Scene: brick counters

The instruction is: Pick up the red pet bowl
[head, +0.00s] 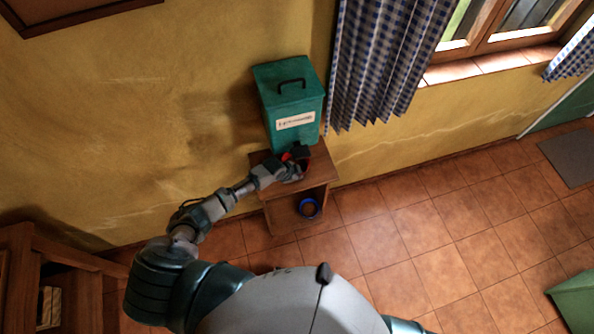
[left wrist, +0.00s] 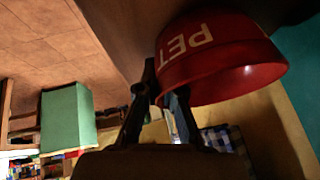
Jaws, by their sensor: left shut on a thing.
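The red pet bowl (left wrist: 225,60) with white "PET" lettering fills the upper right of the left wrist view. In the head view only a small red patch of the bowl (head: 286,157) shows beside my left gripper (head: 298,168), at the top of the small wooden stand (head: 322,172). The left gripper's fingers (left wrist: 163,100) are at the bowl's rim in the left wrist view, shut on it. The gripper hides most of the bowl in the head view. I cannot tell whether the bowl touches the stand. My right gripper is not in view.
A green lidded bin (head: 288,105) with a label stands at the back of the stand, close to the gripper. A checked curtain (head: 375,65) hangs to the right.

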